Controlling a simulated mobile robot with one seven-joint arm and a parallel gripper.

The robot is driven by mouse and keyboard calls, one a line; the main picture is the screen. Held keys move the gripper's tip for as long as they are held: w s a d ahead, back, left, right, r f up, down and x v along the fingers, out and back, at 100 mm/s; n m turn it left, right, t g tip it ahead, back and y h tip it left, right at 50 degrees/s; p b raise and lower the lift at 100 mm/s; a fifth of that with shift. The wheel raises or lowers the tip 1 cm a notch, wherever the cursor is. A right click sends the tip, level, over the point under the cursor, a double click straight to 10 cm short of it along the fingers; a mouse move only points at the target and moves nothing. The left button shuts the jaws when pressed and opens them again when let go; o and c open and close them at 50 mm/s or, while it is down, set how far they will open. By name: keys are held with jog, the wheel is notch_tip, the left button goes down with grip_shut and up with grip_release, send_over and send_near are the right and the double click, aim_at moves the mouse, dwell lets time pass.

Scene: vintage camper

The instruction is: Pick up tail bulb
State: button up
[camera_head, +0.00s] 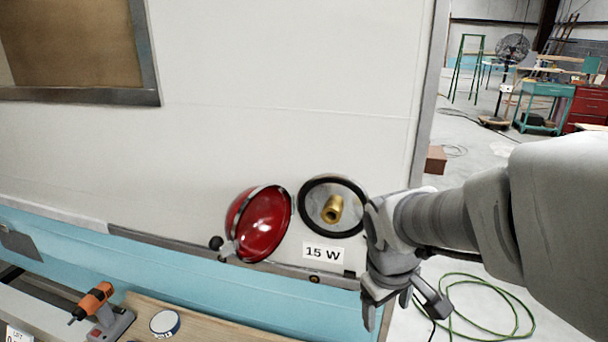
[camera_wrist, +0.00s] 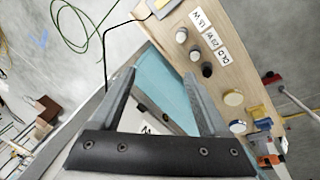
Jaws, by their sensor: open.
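My gripper (camera_head: 386,302) hangs at the right end of the camper wall, fingers pointing down. It is open and empty; in the wrist view its fingers (camera_wrist: 160,76) stand wide apart with nothing between them. In the wrist view, three small round items, seemingly bulbs, are on a wooden board: a pale one (camera_wrist: 181,36) by a "15 W" label, another (camera_wrist: 195,54) by a second label, and a dark one (camera_wrist: 207,70) by a label reading "OLD". They lie beyond the fingertips, to the right. In the head view, the brass socket (camera_head: 333,209) looks empty above a "15 W" label (camera_head: 323,253).
The red lens (camera_head: 265,222) hangs open beside the socket housing. An orange drill (camera_head: 92,300) and a round tin (camera_head: 165,322) are on the wooden board (camera_head: 215,326). A green hose (camera_head: 470,333) lies on the floor to the right.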

jog(key=w+f+n+b, duration=0.1)
jog(key=f+n, duration=0.1)
jog(key=f, duration=0.7)
jog(key=w+a+f+n+g+y+b, duration=0.1)
jog(key=w+f+n, duration=0.1)
jog(key=f, duration=0.7)
jog(key=w+f+n+g+b, duration=0.1)
jog(key=f+n, duration=0.1)
jog(key=f, duration=0.7)
jog(key=shift+w+a+f+y+b, duration=0.2)
jog(key=shift+w+y+b, duration=0.15)
jog(key=shift+w+y, duration=0.05)
jog(key=f+b, duration=0.2)
jog(key=f, duration=0.3)
jog(key=shift+s+f, duration=0.15)
jog(key=shift+s, duration=0.05)
grip_shut()
